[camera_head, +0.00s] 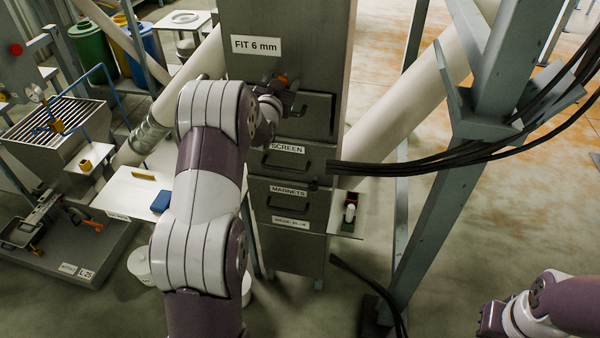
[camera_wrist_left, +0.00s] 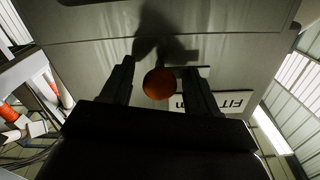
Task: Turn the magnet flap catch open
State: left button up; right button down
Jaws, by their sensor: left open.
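An orange round knob (camera_head: 282,80) sits on the front of the grey cabinet (camera_head: 290,30), just below the "FIT 6 mm" label (camera_head: 256,46); it looks like the catch. My left gripper (camera_head: 291,93) is at the cabinet front beside this knob. In the left wrist view my left gripper (camera_wrist_left: 159,66) is open, with the orange knob (camera_wrist_left: 158,83) showing between its two dark fingers. I cannot tell whether they touch it. My right gripper (camera_head: 490,319) is at the lower right, away from the cabinet; its fingers are hard to make out.
Below are drawers labelled SCREEN (camera_head: 286,162) and MAGNETS (camera_head: 288,206). Black cables (camera_head: 430,165) cross in front of a steel post (camera_head: 440,200) on the right. A white side table (camera_head: 130,195) with a blue block stands left of my arm. Open floor lies right of the post.

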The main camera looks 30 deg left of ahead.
pick_arm(q)
jog(key=n+p, duration=0.2)
jog(key=p, duration=0.2)
jog(key=r+n+p, duration=0.1)
jog(key=n+p, duration=0.2)
jog(key=shift+p, duration=0.35)
pick_arm(e)
notch_tip(320, 180, up, 10)
pick_arm(q)
jog(key=f+b+v, duration=0.2)
jog(key=b+v, duration=0.5)
jog(key=v, duration=0.6)
jog(key=s+d+f+m+g+h+b, duration=0.1)
jog(key=s+d+f+m+g+h, duration=0.2)
jog(key=s+d+f+g, duration=0.7)
jog(key=s+d, duration=0.1)
jog(key=d, duration=0.2)
jog(key=shift+s+d+g+h, duration=0.2)
jog(key=shift+d+g+h, duration=0.15)
jog(key=shift+g+h, duration=0.05)
pick_arm(e)
notch_tip(320, 180, down, 9)
jog(key=shift+r, duration=0.2)
pick_arm(q)
jog(key=shift+f, duration=0.1)
